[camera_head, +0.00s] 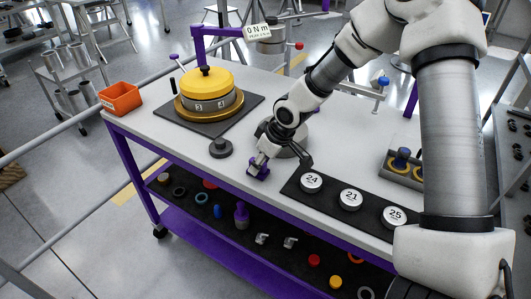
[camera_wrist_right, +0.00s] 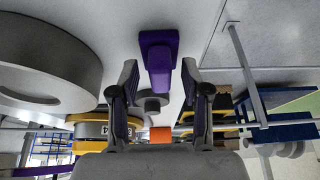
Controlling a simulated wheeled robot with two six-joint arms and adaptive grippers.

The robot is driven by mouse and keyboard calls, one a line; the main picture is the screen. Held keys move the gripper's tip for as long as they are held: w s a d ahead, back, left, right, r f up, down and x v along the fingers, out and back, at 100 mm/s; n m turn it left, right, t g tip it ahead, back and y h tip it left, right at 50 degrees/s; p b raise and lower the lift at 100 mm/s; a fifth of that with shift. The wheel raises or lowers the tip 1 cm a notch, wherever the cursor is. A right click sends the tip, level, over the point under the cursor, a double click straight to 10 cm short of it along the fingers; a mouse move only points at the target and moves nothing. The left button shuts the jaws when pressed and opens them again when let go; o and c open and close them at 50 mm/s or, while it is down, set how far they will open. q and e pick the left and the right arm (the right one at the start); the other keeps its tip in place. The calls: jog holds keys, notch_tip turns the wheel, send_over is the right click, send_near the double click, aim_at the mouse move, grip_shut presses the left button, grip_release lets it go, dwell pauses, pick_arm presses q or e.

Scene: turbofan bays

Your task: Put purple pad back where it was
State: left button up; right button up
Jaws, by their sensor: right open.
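The purple pad (camera_head: 258,172) is a small block at the front edge of the white bench top, right at my right gripper's fingertips in the head view. In the right wrist view the purple pad (camera_wrist_right: 158,60) appears between and just beyond the two fingertips. My right gripper (camera_head: 260,162) reaches down to it from the right. In the wrist view this gripper (camera_wrist_right: 158,72) is open, with a visible gap between each finger and the pad. The fingers partly hide the pad in the head view. My left gripper is not in view.
A grey ring-shaped part (camera_wrist_right: 40,62) stands close beside the gripper. A dark round puck (camera_head: 220,148) is left of it. A black strip (camera_head: 330,203) holds silver weights to the right. A yellow-topped drum (camera_head: 207,85) and an orange bin (camera_head: 121,98) stand farther left.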

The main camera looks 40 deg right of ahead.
jog(key=v, duration=1.2)
jog(key=shift+b, duration=0.35)
jog(key=shift+d, duration=0.1)
